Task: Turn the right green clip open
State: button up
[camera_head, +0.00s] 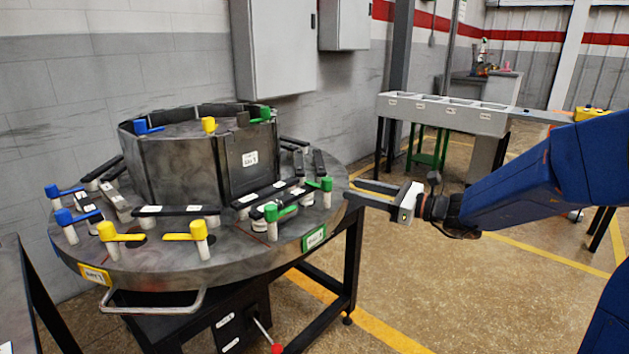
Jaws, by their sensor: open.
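The right green clip (325,186) stands on a white post at the right part of the round metal table (247,254). Its green arm points left. The left green clip (279,211) stands to its left, nearer the front rim. My gripper (352,189) reaches in from the right with its two fingers parallel and apart. It is open and empty. Its fingertips are just right of the right green clip, near the table's right edge, and a gap shows between them and the clip.
Yellow clips (109,232) and blue clips (66,217) stand along the front and left of the table. A segmented metal drum (175,158) rises in its middle. Black bars (264,190) lie around it. A grey trough (444,116) stands behind; open floor lies right.

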aim_at(315, 185)
jog(key=x, duration=1.3)
jog(key=shift+w+a, duration=0.1)
jog(key=shift+a, duration=0.25)
grip_shut()
